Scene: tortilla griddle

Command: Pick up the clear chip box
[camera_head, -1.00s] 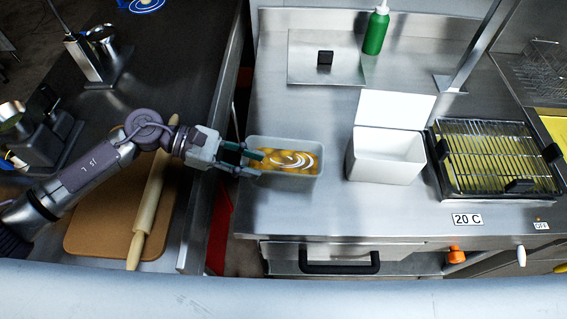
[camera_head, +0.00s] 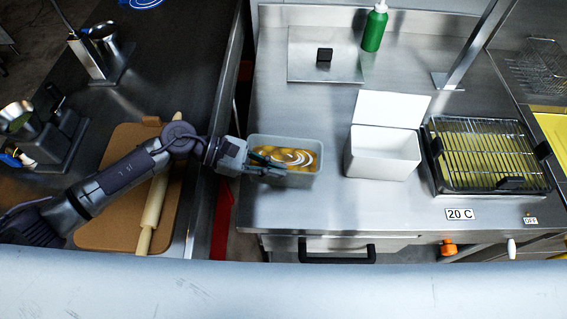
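The chip box (camera_head: 304,179) is a greyish, see-through-looking open container on the steel counter, filled with orange-yellow chips and showing a white swirl mark. My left gripper (camera_head: 267,164) reaches in from the left and is at the box's left end. Its fingers overlap the left rim and the front left part of the box. They look close together, but I cannot tell whether they are shut on the box wall. The box appears to rest on the counter. My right gripper is out of view.
A white lidded bin (camera_head: 383,155) stands right of the box, with a wire-rack fryer (camera_head: 488,155) beyond it. A green bottle (camera_head: 375,28) stands at the back. A rolling pin (camera_head: 155,200) lies on a brown board (camera_head: 112,215) at left. Counter between box and bin is clear.

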